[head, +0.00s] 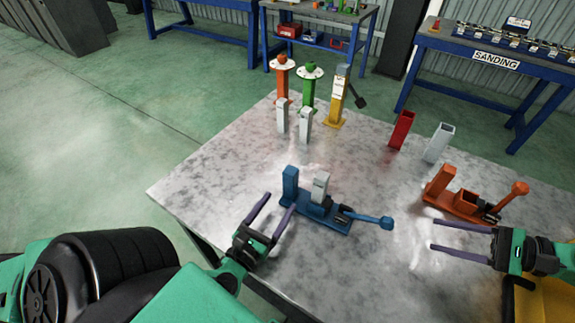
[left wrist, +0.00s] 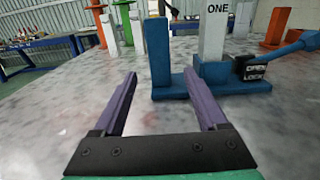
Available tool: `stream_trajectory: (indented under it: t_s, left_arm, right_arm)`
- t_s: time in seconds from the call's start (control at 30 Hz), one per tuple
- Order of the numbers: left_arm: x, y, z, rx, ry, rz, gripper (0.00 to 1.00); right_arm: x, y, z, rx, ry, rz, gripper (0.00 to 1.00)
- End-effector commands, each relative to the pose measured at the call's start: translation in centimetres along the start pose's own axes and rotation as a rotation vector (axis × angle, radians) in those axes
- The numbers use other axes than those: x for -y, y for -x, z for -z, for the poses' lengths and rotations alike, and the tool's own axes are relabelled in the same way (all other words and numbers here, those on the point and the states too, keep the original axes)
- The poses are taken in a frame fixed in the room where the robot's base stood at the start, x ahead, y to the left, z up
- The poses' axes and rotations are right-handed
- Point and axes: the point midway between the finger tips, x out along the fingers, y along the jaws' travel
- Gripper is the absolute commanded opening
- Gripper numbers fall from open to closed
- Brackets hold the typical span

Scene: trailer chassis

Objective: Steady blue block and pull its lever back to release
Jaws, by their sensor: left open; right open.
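The blue block (head: 290,184) is an upright post on a blue base on the grey table, with a white piece marked ONE (left wrist: 213,32) standing beside it. Its blue lever (head: 372,220) points right, ending in a round knob. A black OPEN/LOCK label (left wrist: 256,68) shows at the lever's foot in the left wrist view. My left gripper (head: 269,210) is open and empty, just left of and in front of the blue post (left wrist: 158,50), apart from it. My right gripper (head: 434,234) is open and empty, right of the lever knob and below the orange fixture.
An orange fixture (head: 455,199) with a lever stands at the right. A red holder (head: 402,130) and a white holder (head: 438,143) stand behind. Orange, green and yellow posts (head: 338,100) and white pieces (head: 305,126) stand at the back. The table's left area is clear.

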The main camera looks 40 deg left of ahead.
Motion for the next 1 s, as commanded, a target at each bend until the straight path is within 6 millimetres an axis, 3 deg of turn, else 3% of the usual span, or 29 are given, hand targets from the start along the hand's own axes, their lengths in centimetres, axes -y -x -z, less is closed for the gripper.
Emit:
stream_trajectory:
  t_s: [0.2,0.4,0.77,0.93,0.97,1.0]
  left_arm:
    - [0.0,-5.7,-0.3,0.009,-0.002,-0.001,0.75]
    - [0.0,-9.4,-0.2,0.005,-0.002,0.0,0.75]
    - [0.0,-10.5,-0.1,0.001,-0.003,0.001,0.75]
    - [0.0,-10.5,-0.1,0.002,-0.003,0.001,0.1]
    - [0.0,-10.5,-0.1,0.002,-0.003,0.001,0.0]
    - [0.0,-10.5,-0.1,0.002,-0.003,0.001,0.0]
  right_arm:
    - [0.0,0.0,0.0,0.0,0.0,0.0,0.5]
    - [0.0,0.0,0.0,0.0,0.0,0.0,0.5]
    - [0.0,0.0,0.0,0.0,0.0,0.0,0.5]
    - [0.0,0.0,0.0,0.0,0.0,0.0,0.5]
    - [0.0,0.0,0.0,0.0,0.0,0.0,0.5]
    - [0.0,0.0,0.0,0.0,0.0,0.0,0.5]
